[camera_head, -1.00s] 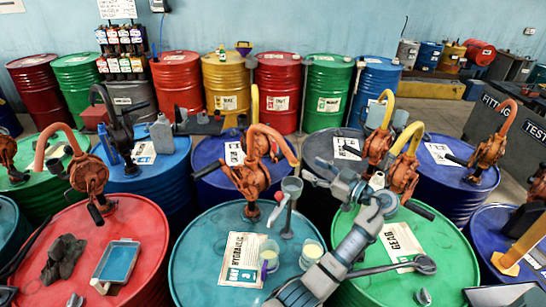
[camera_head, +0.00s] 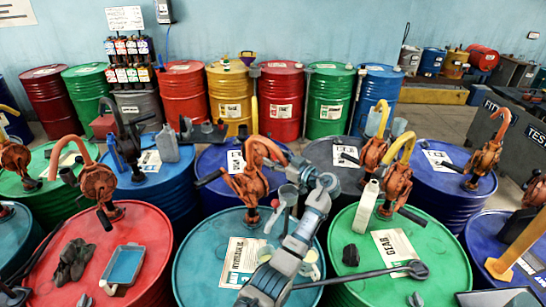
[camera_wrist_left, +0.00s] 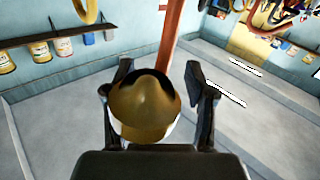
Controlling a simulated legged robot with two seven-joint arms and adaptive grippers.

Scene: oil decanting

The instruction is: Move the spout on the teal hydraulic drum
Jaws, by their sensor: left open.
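The teal hydraulic drum (camera_head: 200,262) stands front centre in the head view, with a label on its lid. Its orange hand pump (camera_head: 248,186) carries a curved orange spout (camera_head: 262,143) that bends to the right. My left gripper (camera_head: 294,165) is at the spout's outer end and partly hides it. In the left wrist view my left gripper (camera_wrist_left: 158,75) is open, with a rounded brown thing (camera_wrist_left: 145,100) between or in front of its fingers. I cannot tell whether the fingers touch it. My right gripper is not in view.
A green gear drum (camera_head: 445,255) with a white bottle (camera_head: 365,202) stands to the right. A red drum (camera_head: 150,235) with a tray (camera_head: 124,265) stands to the left.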

